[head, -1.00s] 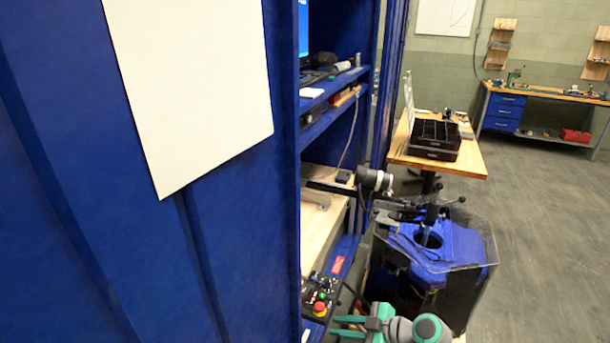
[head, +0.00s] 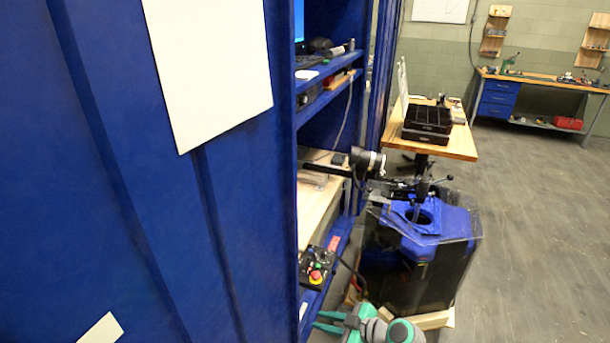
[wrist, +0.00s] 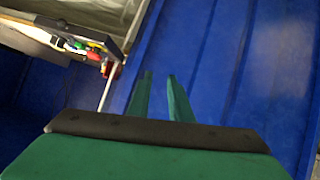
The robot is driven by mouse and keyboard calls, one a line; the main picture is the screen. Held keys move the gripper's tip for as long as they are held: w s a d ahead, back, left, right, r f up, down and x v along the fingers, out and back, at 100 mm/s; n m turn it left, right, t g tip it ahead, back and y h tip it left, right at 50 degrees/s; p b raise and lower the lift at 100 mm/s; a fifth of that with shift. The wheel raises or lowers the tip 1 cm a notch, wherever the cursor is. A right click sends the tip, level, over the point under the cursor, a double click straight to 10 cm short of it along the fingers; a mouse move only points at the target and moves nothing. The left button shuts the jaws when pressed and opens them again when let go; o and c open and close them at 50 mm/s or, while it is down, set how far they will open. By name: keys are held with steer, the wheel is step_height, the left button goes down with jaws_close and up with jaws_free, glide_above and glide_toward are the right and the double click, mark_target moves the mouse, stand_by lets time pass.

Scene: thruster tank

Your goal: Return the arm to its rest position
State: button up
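My gripper (head: 322,322) shows green at the bottom edge of the head view, below the control box with the red stop button (head: 315,275). In the wrist view, its two green fingers (wrist: 159,75) stand apart with a narrow gap, and blue panel shows between them. Nothing is held between the fingers. Part of my arm (head: 400,330) shows beside the gripper in the head view; the rest is out of frame.
A tall blue cabinet wall (head: 120,200) fills the left, close by. Its open shelves (head: 325,95) face right. A blue tank with clear panels (head: 440,225) stands right of the gripper. A wooden table (head: 460,145) holds black trays (head: 428,120). Grey floor (head: 540,220) is clear at right.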

steer(key=s+a+f+m+t+h, duration=0.3)
steer(key=s+a+f+m, duration=0.45)
steer(key=f, duration=0.35)
steer(key=s+a+f+m+t+h, duration=0.1)
steer(key=s+f+m+h, duration=0.25)
steer(key=s, duration=0.95)
steer(key=s+d+r+m+t+h, duration=0.2)
steer(key=s+r+t+h, duration=0.1)
steer(key=s+r, duration=1.7)
steer(key=shift+s+d+r+m+t, duration=0.3)
steer(key=shift+s+r+t, duration=0.05)
steer(key=shift+s+t, duration=0.45)
